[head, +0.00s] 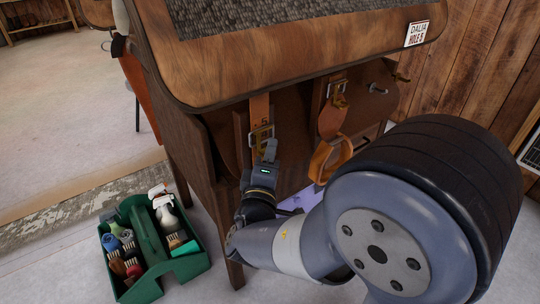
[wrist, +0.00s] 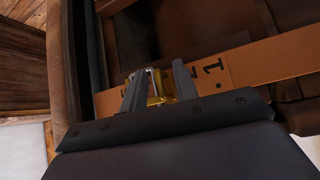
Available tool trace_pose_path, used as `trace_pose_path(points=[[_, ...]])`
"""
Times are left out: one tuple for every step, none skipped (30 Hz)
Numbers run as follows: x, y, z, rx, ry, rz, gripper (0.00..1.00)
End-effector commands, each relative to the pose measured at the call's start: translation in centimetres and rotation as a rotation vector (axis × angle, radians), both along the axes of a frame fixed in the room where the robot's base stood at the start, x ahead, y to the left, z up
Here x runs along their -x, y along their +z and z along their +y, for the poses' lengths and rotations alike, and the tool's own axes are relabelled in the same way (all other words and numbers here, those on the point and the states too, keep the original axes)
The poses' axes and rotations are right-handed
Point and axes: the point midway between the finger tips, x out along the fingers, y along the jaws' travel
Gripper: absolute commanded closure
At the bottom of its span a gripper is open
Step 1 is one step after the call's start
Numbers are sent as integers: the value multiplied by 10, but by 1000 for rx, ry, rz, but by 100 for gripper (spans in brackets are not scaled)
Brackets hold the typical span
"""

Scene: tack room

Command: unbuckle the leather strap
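A tan leather strap (head: 260,108) hangs down the front of the wooden cabinet, with a brass buckle (head: 262,137) on it. In the wrist view the strap (wrist: 275,58) runs across the picture, with a printed "1" on it. The buckle (wrist: 158,88) shows there between my two fingers. My gripper (head: 270,152) is just below the buckle in the head view. In the wrist view my gripper (wrist: 159,72) has its fingers apart, one on each side of the buckle. I cannot tell whether they touch it. The strap's lower end is hidden behind my gripper.
A second strap (head: 330,122) with a buckle and a hanging loop is to the right. The wooden top (head: 240,72) overhangs above, with a name label (head: 416,34). A green caddy (head: 180,266) with brushes and bottles stands on the floor at left. Open floor lies beyond.

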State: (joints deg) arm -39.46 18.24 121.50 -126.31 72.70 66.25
Motion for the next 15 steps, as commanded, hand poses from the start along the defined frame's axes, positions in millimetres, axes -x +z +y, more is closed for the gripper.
trace_pose_path(points=[[0, 0, 0, 0, 0, 0, 71], [0, 0, 0, 0, 0, 0, 71], [0, 0, 0, 0, 0, 0, 71], [0, 0, 0, 0, 0, 0, 71], [0, 0, 0, 0, 0, 0, 71], [0, 0, 0, 0, 0, 0, 72], [0, 0, 0, 0, 0, 0, 75], [0, 0, 0, 0, 0, 0, 77], [0, 0, 0, 0, 0, 0, 80], [0, 0, 0, 0, 0, 0, 83], [0, 0, 0, 0, 0, 0, 85], [0, 0, 0, 0, 0, 0, 88], [0, 0, 0, -1, 0, -1, 91], [0, 1, 0, -1, 0, -1, 93], [0, 1, 0, -1, 0, -2, 97]])
